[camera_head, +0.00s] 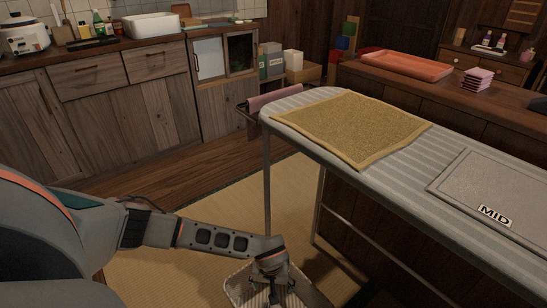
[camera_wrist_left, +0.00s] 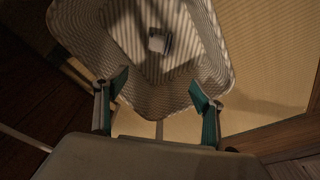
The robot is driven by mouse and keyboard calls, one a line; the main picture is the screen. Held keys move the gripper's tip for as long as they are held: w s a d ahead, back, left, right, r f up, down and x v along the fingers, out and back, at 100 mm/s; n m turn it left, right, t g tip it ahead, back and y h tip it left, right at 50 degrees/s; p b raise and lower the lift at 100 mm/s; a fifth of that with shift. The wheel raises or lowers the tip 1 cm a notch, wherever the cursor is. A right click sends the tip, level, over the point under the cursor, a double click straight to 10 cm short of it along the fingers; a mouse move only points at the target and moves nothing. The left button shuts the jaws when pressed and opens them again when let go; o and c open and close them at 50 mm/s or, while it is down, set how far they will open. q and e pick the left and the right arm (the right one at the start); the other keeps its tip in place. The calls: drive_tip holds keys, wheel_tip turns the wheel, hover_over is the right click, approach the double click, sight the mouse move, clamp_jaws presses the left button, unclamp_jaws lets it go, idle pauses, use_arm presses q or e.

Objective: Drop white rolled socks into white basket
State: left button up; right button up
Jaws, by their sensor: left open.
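The white basket (camera_head: 237,283) stands on the tatami at the bottom of the head view, partly cut off by the frame edge. In the left wrist view its ribbed wall (camera_wrist_left: 88,40) and inside fill the upper middle. A small whitish roll (camera_wrist_left: 158,41), which looks like the white rolled socks, lies inside on the basket floor. My left gripper (camera_head: 272,292) is over the basket, pointing down. In the left wrist view its teal-padded fingers (camera_wrist_left: 158,88) are wide apart with nothing between them. My right gripper is not in view.
An ironing board (camera_head: 385,175) with a tan cloth (camera_head: 350,128) and a grey MID panel (camera_head: 495,190) stands to the right of the basket. Its metal legs (camera_head: 267,190) come down close by. Wooden cabinets (camera_head: 110,130) line the back left. Tatami (camera_head: 225,215) is clear behind the basket.

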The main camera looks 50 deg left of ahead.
use_arm(q)
wheel_tip(320, 180, up, 10)
drive_tip(key=s+d, duration=0.1)
idle(0.6)
